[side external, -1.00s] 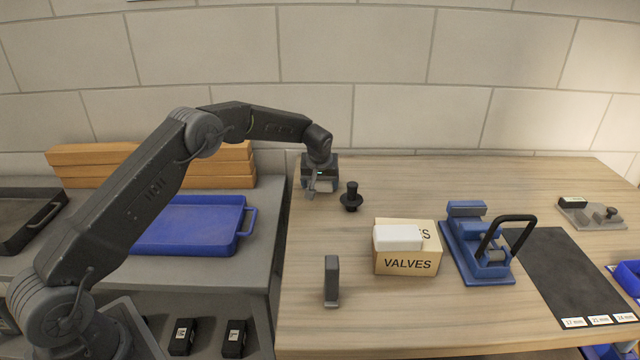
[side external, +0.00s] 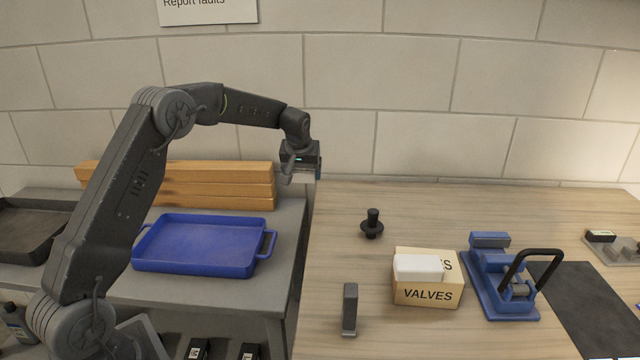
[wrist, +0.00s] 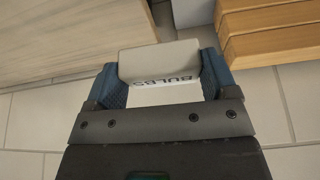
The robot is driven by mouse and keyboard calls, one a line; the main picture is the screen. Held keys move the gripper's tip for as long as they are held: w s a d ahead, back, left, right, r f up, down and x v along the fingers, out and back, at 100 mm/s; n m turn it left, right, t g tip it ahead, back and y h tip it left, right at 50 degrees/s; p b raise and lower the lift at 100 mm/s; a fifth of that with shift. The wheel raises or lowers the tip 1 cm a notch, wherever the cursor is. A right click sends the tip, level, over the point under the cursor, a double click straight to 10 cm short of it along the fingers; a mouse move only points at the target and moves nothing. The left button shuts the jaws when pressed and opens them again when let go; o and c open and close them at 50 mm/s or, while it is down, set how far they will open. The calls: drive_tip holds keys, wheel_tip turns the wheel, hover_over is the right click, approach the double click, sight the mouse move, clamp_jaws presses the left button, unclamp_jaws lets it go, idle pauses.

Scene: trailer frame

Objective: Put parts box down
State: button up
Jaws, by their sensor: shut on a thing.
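My gripper (side external: 303,172) is at the back left edge of the wooden table in the side view, raised above it. In the wrist view my gripper (wrist: 160,72) has its blue fingers shut on a pale box (wrist: 162,93) marked BULBS. Only part of this box shows there, and in the side view it is mostly hidden by the gripper. A tan box (side external: 427,296) marked VALVES stands on the table with a white block (side external: 418,267) on top.
The wooden table (side external: 350,190) holds a black knob-like part (side external: 372,224), a grey upright block (side external: 350,309) and a blue clamp fixture (side external: 500,283). A blue tray (side external: 195,250) lies on the lower grey bench, before stacked wooden beams (side external: 225,187). The table's back left is clear.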

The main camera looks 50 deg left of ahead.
drive_tip(key=shift+s+r, duration=0.3)
drive_tip(key=shift+s, duration=0.05)
drive_tip(key=s+d, duration=0.6)
drive_tip(key=d, duration=0.1)
approach(340, 267)
drive_tip(key=shift+w+a+f+n, duration=0.15)
drive_tip(key=shift+w+a+f, duration=0.2)
drive_tip(key=shift+a, duration=0.25)
drive_tip(key=shift+w+a+f+n, duration=0.2)
drive_tip(key=shift+w+a, duration=0.15)
drive_tip(key=shift+a, duration=0.3)
drive_tip(key=shift+w+d+f, duration=0.2)
drive_tip(key=shift+d+f, duration=0.1)
drive_tip(key=shift+d, duration=0.1)
drive_tip(key=shift+f, duration=1.95)
drive_tip(key=shift+f, duration=0.1)
drive_tip(key=o, duration=0.8)
